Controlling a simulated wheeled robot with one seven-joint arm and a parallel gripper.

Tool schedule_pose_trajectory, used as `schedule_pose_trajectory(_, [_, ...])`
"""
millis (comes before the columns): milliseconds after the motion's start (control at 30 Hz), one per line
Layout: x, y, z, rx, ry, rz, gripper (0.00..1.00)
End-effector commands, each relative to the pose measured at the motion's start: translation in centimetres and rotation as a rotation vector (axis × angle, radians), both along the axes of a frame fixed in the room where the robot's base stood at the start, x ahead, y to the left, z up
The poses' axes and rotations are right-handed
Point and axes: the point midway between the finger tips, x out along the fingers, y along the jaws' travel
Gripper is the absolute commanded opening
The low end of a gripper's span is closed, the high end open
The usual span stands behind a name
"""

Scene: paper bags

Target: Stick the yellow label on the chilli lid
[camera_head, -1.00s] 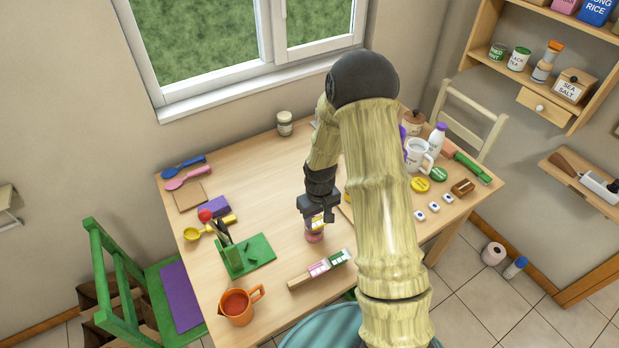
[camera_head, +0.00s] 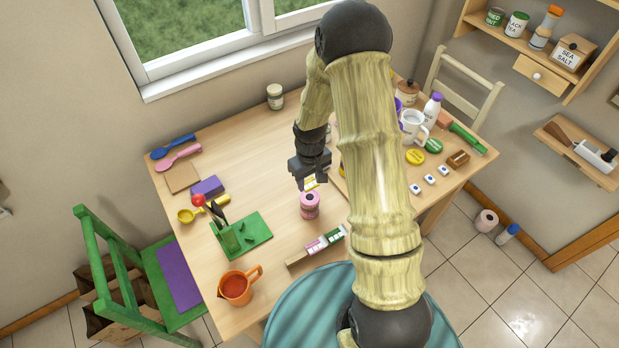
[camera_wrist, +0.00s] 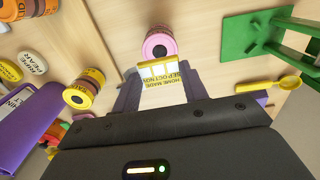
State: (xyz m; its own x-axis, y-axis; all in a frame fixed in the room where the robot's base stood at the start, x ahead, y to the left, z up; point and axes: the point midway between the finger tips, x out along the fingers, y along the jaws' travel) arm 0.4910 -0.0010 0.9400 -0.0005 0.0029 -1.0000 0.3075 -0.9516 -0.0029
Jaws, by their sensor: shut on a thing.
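In the wrist view, the label sits between the fingertips and shows dark print including "HOME MADE" and months, with white blocks on one edge. I cannot make out which lid is the chilli one. A yellow round lid (camera_head: 415,157) and a green round lid (camera_head: 433,146) lie on the right of the table.
The table's back middle is clear. My arm hides part of the right side.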

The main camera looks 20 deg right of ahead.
Motion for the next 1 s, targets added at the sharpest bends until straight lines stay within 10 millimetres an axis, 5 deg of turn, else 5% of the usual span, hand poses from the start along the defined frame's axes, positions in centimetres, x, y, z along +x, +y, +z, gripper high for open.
schedule_pose_trajectory(1000, [0.0, 0.3, -6.0, 0.0, 0.0, 0.005, 0.23])
